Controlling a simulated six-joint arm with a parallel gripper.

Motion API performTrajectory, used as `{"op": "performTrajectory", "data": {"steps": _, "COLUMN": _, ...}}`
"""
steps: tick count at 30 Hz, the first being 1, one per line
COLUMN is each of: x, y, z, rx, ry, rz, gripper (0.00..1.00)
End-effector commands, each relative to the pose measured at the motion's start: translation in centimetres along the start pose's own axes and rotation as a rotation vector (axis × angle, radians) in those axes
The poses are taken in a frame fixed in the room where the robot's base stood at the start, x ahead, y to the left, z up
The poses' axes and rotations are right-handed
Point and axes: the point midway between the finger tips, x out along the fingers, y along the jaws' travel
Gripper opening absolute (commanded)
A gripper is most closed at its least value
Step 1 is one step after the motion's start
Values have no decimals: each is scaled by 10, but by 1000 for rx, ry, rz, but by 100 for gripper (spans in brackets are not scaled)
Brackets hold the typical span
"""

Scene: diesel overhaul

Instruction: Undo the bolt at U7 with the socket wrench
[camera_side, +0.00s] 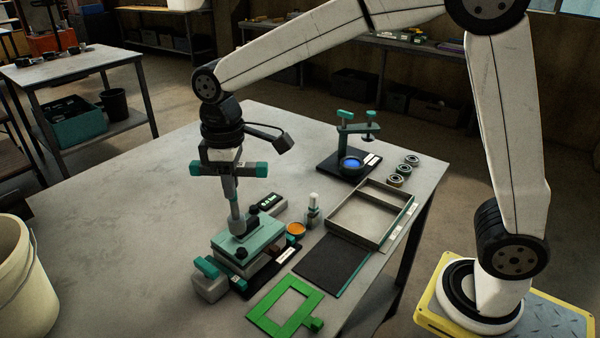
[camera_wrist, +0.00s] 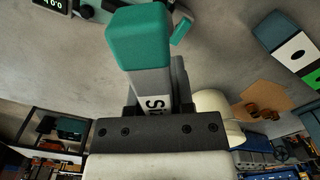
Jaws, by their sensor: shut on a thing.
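My gripper (camera_side: 226,160) is shut on the socket wrench (camera_side: 237,213), which has teal ends and a grey shaft. The wrench stands roughly upright, and its lower end meets the top of a green plate (camera_side: 263,232) on a small fixture. The bolt under the wrench is hidden, and I cannot read a U7 mark. Dark round heads show on the plate. In the wrist view a teal block on a grey bar (camera_wrist: 140,40) with a partly cut-off label fills the middle; the wrench's lower end is not visible there.
A digital display (camera_side: 270,202), an orange-filled cup (camera_side: 296,229) and a small bottle (camera_side: 312,212) stand close behind the fixture. A shallow tray (camera_side: 378,238), a dark mat (camera_side: 328,266) and a green frame (camera_side: 262,309) lie to the right and front. The table's left part is clear.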

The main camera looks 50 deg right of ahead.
Motion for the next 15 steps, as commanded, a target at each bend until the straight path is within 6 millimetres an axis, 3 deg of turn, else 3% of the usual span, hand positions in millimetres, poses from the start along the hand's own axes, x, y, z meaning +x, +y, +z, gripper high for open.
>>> {"op": "performTrajectory", "data": {"steps": 15, "x": 6, "y": 0, "z": 0, "rx": 387, "ry": 0, "rz": 1, "gripper": 0}}
